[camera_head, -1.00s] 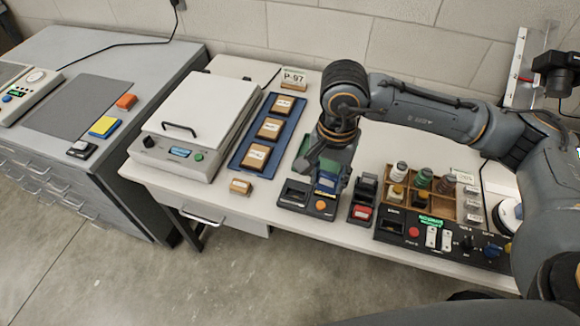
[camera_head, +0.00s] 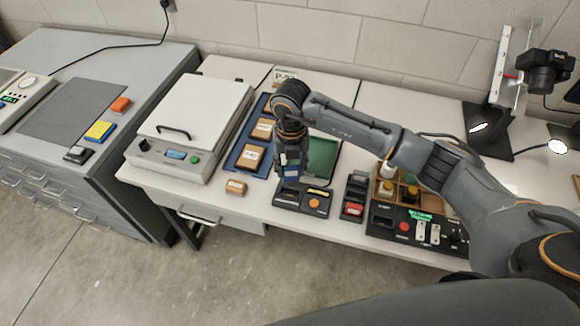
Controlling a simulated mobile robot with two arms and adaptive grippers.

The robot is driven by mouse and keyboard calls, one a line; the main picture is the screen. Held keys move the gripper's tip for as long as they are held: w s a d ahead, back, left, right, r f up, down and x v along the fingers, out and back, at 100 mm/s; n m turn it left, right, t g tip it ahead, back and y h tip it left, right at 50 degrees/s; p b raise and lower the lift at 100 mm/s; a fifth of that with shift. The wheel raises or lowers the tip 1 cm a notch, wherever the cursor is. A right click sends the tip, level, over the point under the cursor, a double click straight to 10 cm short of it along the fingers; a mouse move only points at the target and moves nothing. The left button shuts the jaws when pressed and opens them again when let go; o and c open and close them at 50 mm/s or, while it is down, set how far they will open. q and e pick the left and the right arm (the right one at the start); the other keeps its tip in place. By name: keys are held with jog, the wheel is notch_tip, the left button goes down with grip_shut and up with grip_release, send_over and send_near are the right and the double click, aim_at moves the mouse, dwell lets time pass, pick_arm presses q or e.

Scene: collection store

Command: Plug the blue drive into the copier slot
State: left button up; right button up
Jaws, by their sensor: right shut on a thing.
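My right gripper (camera_head: 291,158) points down over the left part of the black copier (camera_head: 287,205), which has an orange button. The drive is upright above the copier's left slot area. I cannot tell whether its lower end touches the slot, as the slot's opening is largely hidden. My left gripper is not in view.
A dark green mat (camera_head: 325,165) lies behind the copier. A black holder with a red item (camera_head: 352,209) stands to its right, then a control panel (camera_head: 404,227) and a wooden bottle rack (camera_head: 408,179). A blue tray (camera_head: 234,162) and a small tan block (camera_head: 236,187) are left.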

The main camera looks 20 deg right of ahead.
jog(key=f+m, duration=0.1)
jog(key=m, duration=0.3)
jog(key=shift+w+f, duration=0.15)
jog(key=shift+f, duration=0.25)
jog(key=shift+f+b, duration=2.05)
jog(key=shift+f, duration=0.85)
jog(key=shift+f+b, duration=0.45)
jog(key=shift+f, duration=0.1)
jog(key=o, duration=0.9)
jog(key=shift+c, duration=0.2)
jog(key=shift+r+p, duration=4.15)
jog(key=shift+r, duration=1.4)
